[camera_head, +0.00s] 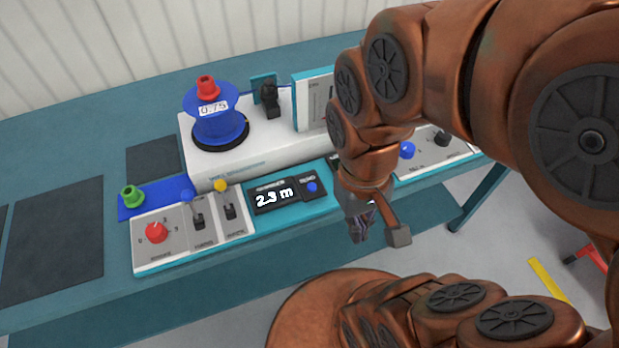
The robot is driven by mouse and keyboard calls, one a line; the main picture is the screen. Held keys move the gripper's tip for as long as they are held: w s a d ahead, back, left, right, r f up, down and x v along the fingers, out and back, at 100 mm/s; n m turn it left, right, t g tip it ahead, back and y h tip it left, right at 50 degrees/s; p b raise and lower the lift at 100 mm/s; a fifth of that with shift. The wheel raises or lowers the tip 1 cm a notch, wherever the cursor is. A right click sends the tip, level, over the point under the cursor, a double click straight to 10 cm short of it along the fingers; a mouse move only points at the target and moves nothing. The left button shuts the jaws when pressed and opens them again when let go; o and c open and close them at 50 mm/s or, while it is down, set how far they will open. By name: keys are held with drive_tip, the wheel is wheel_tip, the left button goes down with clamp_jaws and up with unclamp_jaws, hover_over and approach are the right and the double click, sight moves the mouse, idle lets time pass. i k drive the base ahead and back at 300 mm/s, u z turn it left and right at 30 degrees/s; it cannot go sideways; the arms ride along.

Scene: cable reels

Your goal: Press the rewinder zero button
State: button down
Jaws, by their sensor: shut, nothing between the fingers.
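The rewinder (245,153) is a white unit with a teal front panel on the bench. Its display (273,196) reads 2.3 m. A small blue button (312,187) sits on a dark plate just right of the display; its label is too small to read, so I cannot be sure it is the zero button. My gripper (362,228) is shut and empty, pointing down in front of the panel, to the right of and nearer than the blue button. It appears apart from the panel. My arm hides part of the panel to the right of the button.
A blue reel (217,118) marked 0.75 with a red knob stands on the unit. A red dial (156,232), two switches (198,216) and a green knob (132,196) are at the left. A blue knob (407,150) is right of my arm. Dark mats lie on the bench's left.

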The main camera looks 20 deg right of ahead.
sight(311, 187)
drive_tip(key=z, duration=1.25)
drive_tip(key=k, duration=1.25)
drive_tip(key=u, duration=1.9)
